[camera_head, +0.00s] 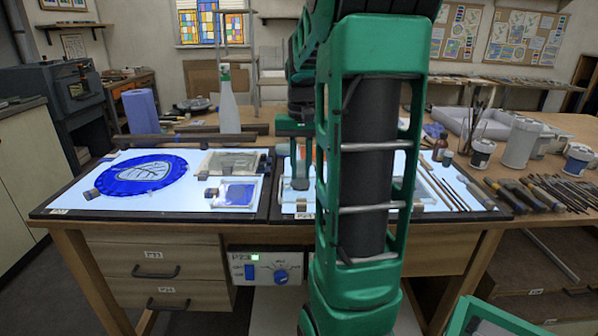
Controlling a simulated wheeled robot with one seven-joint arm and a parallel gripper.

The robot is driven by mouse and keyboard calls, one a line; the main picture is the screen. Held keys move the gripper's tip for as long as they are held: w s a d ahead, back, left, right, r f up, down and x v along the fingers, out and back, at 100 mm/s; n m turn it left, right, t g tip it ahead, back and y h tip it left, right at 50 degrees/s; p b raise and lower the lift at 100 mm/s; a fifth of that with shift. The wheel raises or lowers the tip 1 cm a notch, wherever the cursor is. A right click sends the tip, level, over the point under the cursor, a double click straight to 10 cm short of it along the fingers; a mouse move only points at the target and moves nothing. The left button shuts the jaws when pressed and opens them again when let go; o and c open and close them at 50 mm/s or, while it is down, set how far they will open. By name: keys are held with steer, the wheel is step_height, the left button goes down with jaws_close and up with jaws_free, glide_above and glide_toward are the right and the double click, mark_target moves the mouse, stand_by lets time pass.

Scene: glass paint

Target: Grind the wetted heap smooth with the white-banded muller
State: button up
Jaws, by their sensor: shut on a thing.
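My gripper (294,150) is at the middle of the light table, partly covered by my green arm link in front. It points down, shut on a slim upright thing, which I take to be the muller (300,183). The muller's foot is low over the lit panel (290,206) or on it; I cannot tell if they touch. No white band can be made out at this size. The wetted heap cannot be made out; the muller and my arm cover much of that panel.
On the left lit panel lie a blue round glass piece with a leaf drawing (142,174) and small framed panes (236,194). A spray bottle (228,105) and a blue roll (141,111) stand behind. Brushes and tools (545,192) and jars (482,152) crowd the right side.

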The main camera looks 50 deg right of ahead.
mark_target(306, 191)
steer(key=shift+w+a, duration=0.4)
steer(key=shift+s+a+f, duration=0.1)
steer(key=shift+a, duration=0.65)
steer(key=shift+s+a+f, duration=0.15)
steer(key=shift+s+a, duration=0.05)
steer(key=shift+s, duration=0.6)
jaws_close()
steer(key=shift+s+d, duration=0.7)
steer(key=shift+s, duration=0.2)
steer(key=shift+w+d, duration=0.1)
steer(key=shift+d, duration=0.75)
steer(key=shift+w+d, duration=0.15)
steer(key=shift+w, duration=0.75)
steer(key=shift+w+a, duration=0.7)
steer(key=shift+w, duration=0.05)
steer(key=shift+a, duration=0.85)
steer(key=shift+s+a, duration=0.1)
steer(key=shift+s, duration=0.75)
steer(key=shift+s+d, duration=0.7)
steer(key=shift+s, duration=0.1)
steer(key=shift+d, duration=0.8)
